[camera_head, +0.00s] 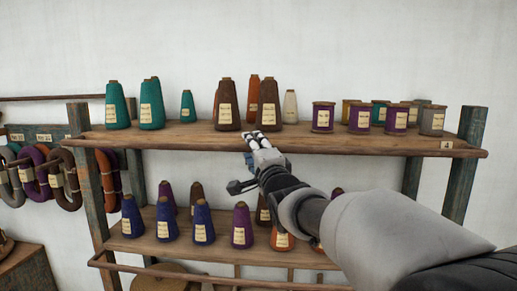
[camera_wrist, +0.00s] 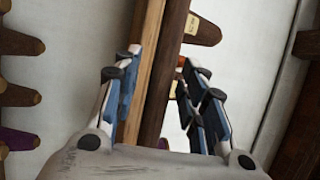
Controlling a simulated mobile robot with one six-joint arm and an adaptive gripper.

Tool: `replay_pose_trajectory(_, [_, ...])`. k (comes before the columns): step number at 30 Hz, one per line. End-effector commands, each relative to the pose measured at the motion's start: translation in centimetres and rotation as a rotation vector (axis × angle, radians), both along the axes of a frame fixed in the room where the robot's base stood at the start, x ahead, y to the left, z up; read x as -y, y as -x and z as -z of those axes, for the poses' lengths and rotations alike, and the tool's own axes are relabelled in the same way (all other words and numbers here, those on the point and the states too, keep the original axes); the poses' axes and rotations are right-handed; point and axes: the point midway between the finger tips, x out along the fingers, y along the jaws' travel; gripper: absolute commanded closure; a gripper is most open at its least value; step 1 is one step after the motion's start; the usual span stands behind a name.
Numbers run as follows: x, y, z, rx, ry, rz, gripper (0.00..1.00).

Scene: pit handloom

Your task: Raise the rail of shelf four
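The upper shelf (camera_head: 180,133) carries a small tag (camera_head: 446,145) at its right end, which seems to read 4. Its rail (camera_head: 390,152) is a long dark wooden bar along the shelf's front edge, low and roughly level. My gripper (camera_head: 257,138) is at the middle of this rail. In the wrist view the rail (camera_wrist: 173,65) and the paler shelf edge (camera_wrist: 150,60) run between the fingers of my gripper (camera_wrist: 158,75). The fingers are apart, one on each side. I cannot tell whether either finger touches the wood.
Brown cones (camera_head: 228,105) stand just behind my gripper, with teal cones (camera_head: 117,105) to the left and labelled spools (camera_head: 360,118) to the right. A lower shelf (camera_head: 130,243) holds more cones and has its own rail (camera_head: 220,280). Yarn rings (camera_head: 35,170) hang at left.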

Motion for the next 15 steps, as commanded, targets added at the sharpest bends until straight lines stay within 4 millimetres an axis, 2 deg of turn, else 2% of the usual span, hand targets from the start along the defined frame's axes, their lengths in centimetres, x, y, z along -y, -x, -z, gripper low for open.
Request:
replay_pose_trajectory(2, [0.02, 0.02, -0.01, 0.0, 0.0, 0.0, 0.68])
replay_pose_trajectory(15, [0.02, 0.03, -0.01, 0.0, 0.0, 0.0, 0.97])
